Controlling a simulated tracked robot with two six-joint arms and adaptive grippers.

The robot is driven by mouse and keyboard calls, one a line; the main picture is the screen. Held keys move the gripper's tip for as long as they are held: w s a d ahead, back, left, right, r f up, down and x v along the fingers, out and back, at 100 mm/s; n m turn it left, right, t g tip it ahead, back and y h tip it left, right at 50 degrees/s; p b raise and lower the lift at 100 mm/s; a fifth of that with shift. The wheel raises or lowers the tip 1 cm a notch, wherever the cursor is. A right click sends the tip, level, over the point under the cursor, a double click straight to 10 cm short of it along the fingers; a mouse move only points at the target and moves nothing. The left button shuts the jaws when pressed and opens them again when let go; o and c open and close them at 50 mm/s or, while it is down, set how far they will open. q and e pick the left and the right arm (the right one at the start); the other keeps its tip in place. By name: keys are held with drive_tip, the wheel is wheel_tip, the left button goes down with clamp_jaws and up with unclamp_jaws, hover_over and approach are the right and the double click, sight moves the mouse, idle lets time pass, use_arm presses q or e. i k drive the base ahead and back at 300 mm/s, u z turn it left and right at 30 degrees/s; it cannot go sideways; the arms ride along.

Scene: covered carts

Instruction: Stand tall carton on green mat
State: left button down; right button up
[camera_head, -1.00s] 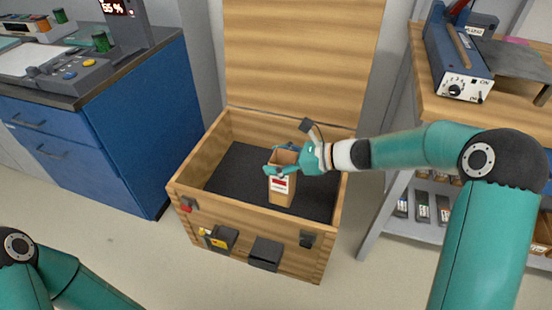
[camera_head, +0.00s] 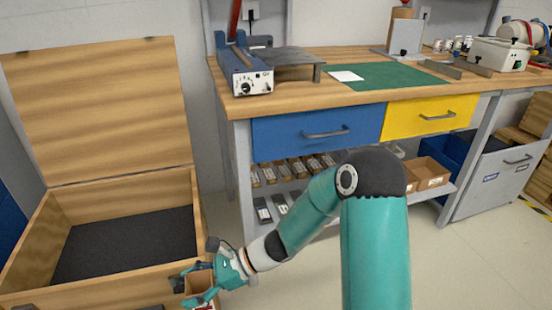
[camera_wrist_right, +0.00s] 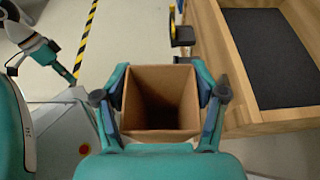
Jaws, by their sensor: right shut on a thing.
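The tall carton (camera_head: 200,284) is brown, open-topped and has a red and white label, mostly cut off by the lower edge of the head view. My right gripper (camera_head: 190,288) is shut on its upper part. In the right wrist view the carton (camera_wrist_right: 160,80) sits between both fingers of the right gripper (camera_wrist_right: 161,92), with its empty-looking mouth facing the camera. It is outside the chest, by its front side. The green mat (camera_head: 400,76) lies flat on the workbench, far up and right of the carton. Part of my left arm (camera_wrist_right: 38,48) shows in the wrist view; its jaws are unclear.
The open wooden chest (camera_head: 190,220) with a dark floor stands at left. On the workbench (camera_head: 300,95), a blue device (camera_head: 244,72) stands left of the mat. A white card (camera_head: 346,76) lies on the mat's left part. Metal bars (camera_head: 440,69) lie by its right edge.

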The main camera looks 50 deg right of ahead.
sight(408, 74)
drive_tip(key=z, duration=0.45)
drive_tip(key=k, duration=1.05)
drive_tip(key=z, duration=1.55)
drive_tip(key=i, duration=1.9)
drive_tip(key=u, duration=0.7)
